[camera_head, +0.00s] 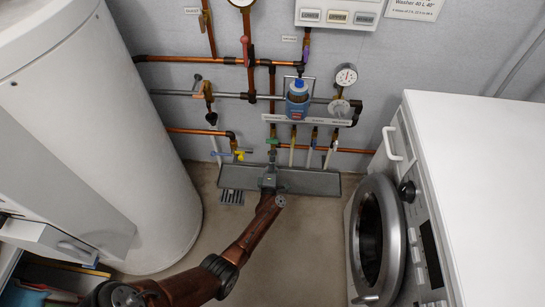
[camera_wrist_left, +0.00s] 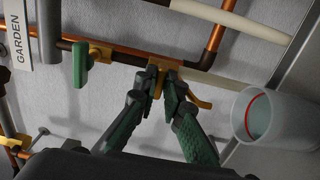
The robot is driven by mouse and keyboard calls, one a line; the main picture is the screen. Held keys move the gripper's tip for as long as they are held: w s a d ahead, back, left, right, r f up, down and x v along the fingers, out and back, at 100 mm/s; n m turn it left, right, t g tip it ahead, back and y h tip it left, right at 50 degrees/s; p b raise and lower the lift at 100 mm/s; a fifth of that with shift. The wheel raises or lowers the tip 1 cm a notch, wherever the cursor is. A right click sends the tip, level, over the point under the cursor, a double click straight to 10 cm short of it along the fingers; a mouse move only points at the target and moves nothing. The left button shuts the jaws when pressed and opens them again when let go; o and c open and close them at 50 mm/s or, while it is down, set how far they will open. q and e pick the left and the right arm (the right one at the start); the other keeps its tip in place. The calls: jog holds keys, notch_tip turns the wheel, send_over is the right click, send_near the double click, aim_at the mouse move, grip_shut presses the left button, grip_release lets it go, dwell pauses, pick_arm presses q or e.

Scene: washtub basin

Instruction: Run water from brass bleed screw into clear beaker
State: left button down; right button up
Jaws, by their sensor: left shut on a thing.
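In the left wrist view my left gripper (camera_wrist_left: 161,82) has its green-padded fingers shut on a small brass piece, apparently the brass bleed screw (camera_wrist_left: 157,83), below a copper pipe. The fingers hide part of it. A pale, see-through cup with a red ring, apparently the clear beaker (camera_wrist_left: 287,123), is at the right of that view, apart from the fingers. In the head view my left gripper (camera_head: 270,170) reaches up to the low pipes above the tray; I cannot pick out the beaker there. No water shows. My right gripper is out of view.
A grey drip tray (camera_head: 312,182) lies along the wall. A white tank (camera_head: 90,130) is on the left, and a washer (camera_head: 480,170) with a round door is on the right. Floor between is clear.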

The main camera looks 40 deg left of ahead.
pick_arm(q)
jog(key=c, duration=2)
grip_release()
jog(key=shift+d, duration=0.1)
jog(key=shift+c, duration=0.2)
jog(key=shift+f, duration=0.1)
jog(key=v, duration=0.8)
